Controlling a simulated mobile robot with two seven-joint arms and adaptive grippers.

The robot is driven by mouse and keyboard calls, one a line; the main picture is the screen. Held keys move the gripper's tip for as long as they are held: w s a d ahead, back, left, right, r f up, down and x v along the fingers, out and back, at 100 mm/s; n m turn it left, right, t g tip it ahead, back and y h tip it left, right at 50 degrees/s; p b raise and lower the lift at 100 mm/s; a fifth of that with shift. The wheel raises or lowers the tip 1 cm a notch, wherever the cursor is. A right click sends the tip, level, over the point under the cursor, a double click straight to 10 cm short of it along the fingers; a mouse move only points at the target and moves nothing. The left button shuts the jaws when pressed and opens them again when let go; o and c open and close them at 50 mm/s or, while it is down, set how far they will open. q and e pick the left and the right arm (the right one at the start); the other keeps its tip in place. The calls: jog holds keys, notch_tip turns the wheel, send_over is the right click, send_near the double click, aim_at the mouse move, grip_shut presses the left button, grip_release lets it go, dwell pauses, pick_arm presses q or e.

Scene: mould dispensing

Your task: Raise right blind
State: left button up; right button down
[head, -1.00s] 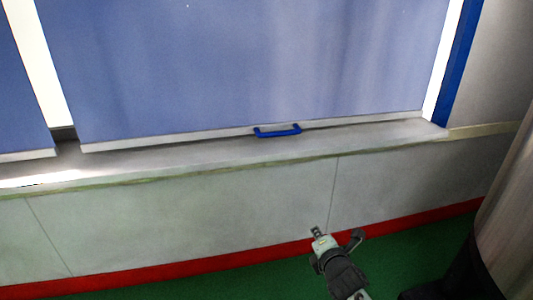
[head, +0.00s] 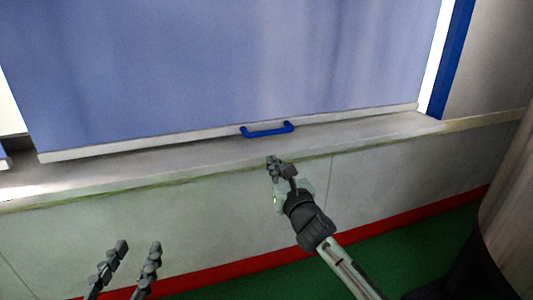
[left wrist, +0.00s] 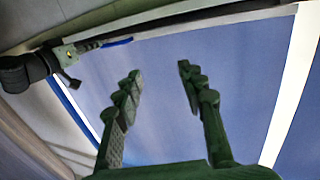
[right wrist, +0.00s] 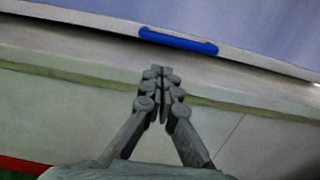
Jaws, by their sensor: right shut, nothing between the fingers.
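The right blind (head: 220,70) is a large blue sheet hanging down almost to the window sill, with a pale bottom bar. A blue handle (head: 267,130) sits at the middle of that bar. My right gripper (head: 272,161) is shut and empty, just below and in front of the handle, apart from it. In the right wrist view the handle (right wrist: 178,40) lies ahead of the closed fingertips (right wrist: 155,72). My left gripper (head: 139,246) is open and empty, low at the left of the head view. The left wrist view shows its spread fingers (left wrist: 160,75) before the blind (left wrist: 210,90).
The sill (head: 130,174) runs below the blind above a pale wall (head: 210,225) with a red base strip. A blue frame post (head: 450,60) stands at the right. A brownish cylindrical shape (head: 505,220) fills the lower right. Green floor (head: 400,250) shows below.

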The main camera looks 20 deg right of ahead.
aim_at(263, 154)
jog(key=w, duration=0.4)
jog(key=w+b, duration=0.1)
jog(key=w, duration=0.3)
jog(key=shift+w+a+r, duration=0.15)
jog(key=shift+w, duration=0.05)
pick_arm(q)
notch_tip(263, 154, up, 6)
jog(key=s+d+t+h, duration=0.1)
jog(key=d+t, duration=0.1)
jog(key=t, duration=0.1)
jog(key=shift+h, duration=0.3)
pick_arm(e)
jog(key=shift+w, duration=0.55)
